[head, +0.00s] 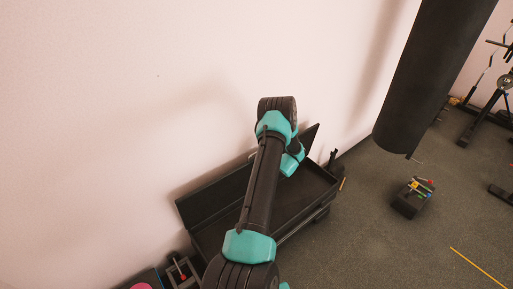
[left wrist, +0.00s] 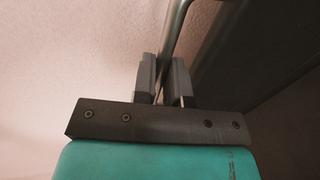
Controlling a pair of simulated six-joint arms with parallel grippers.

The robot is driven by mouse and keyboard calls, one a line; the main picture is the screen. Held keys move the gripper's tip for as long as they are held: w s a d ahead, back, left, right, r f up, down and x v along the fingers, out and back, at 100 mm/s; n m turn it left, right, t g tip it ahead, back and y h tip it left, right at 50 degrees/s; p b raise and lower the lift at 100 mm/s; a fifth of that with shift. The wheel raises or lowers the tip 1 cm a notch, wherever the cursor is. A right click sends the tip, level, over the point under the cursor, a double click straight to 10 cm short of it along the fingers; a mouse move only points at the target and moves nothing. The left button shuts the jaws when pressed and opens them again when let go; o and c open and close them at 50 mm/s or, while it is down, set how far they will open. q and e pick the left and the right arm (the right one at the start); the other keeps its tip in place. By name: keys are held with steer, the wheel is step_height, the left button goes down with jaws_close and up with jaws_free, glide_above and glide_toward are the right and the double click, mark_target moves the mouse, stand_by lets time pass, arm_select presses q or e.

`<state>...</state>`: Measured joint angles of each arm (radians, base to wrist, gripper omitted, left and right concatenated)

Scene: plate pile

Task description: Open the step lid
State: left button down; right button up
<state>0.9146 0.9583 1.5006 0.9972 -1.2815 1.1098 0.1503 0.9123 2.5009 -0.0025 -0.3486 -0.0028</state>
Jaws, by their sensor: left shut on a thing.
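The black step box (head: 322,192) stands on the floor against the wall, with its dark inside showing. A long black panel that looks like its lid (head: 212,196) stands raised along the wall side. My left arm reaches across the box and hides part of both; its fingers are hidden in the head view. In the left wrist view my left gripper (left wrist: 164,78) is shut on a thin grey metal bar (left wrist: 175,30), which looks like a handle. A dark panel (left wrist: 265,50) fills the right of that view, beside the bar. My right gripper is not in view.
The pale wall (head: 120,110) rises close behind the box. A black hanging bag (head: 425,80) is to the right. A small dark block with colourful pieces (head: 411,199) sits on the floor, with clear floor around it. Small items lie at the lower left.

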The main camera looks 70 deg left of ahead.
arm_select(q)
steer(key=shift+w+d+f, duration=0.15)
steer(key=shift+d+f, duration=0.05)
steer(key=shift+d, duration=0.2)
steer(key=c, duration=1.5)
jaws_free()
steer(key=shift+o, duration=0.2)
steer(key=shift+d, duration=0.1)
steer(key=v, duration=1.7)
steer(key=shift+r, duration=0.2)
steer(key=shift+d, duration=0.1)
